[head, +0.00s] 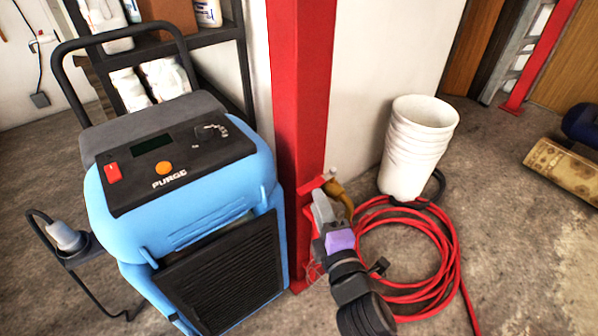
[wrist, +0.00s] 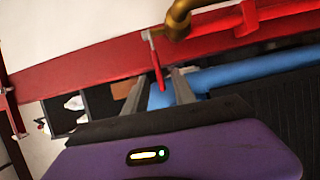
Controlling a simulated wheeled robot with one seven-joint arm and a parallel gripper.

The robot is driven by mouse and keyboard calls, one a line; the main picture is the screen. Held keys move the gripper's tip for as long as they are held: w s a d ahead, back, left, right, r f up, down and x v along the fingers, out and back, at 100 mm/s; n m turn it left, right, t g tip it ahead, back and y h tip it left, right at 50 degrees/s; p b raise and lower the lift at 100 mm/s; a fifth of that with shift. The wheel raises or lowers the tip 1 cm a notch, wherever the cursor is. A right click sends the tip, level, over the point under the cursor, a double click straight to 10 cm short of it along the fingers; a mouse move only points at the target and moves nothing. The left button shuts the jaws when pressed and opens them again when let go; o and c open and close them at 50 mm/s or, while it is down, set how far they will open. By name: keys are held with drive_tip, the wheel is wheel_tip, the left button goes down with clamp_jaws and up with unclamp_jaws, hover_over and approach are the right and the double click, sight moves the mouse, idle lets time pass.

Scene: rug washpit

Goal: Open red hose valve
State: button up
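The red hose valve's lever (wrist: 156,62) hangs beside a brass pipe (wrist: 178,18) in the wrist view, against the red column. In the head view the red lever (head: 313,184) shows at the column's lower right, with the brass pipe (head: 342,197) beside it. My gripper (wrist: 160,78) is open, with its two grey fingers apart and the lever's end between their tips. I see a gap on each side, so it does not look gripped. In the head view my gripper (head: 319,200) is at the valve and hides part of it.
The red column (head: 298,90) stands right behind the valve. A blue machine marked PURGE (head: 190,205) stands close on the left. A coiled red hose (head: 440,250) and stacked white buckets (head: 418,145) are on the floor to the right.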

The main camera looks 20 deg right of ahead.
sight(310, 184)
drive_tip(key=w, duration=0.9)
drive_tip(key=shift+w+d+r, duration=0.1)
drive_tip(key=shift+d, duration=0.2)
drive_tip(key=shift+c, duration=0.4)
clamp_jaws()
idle(0.8)
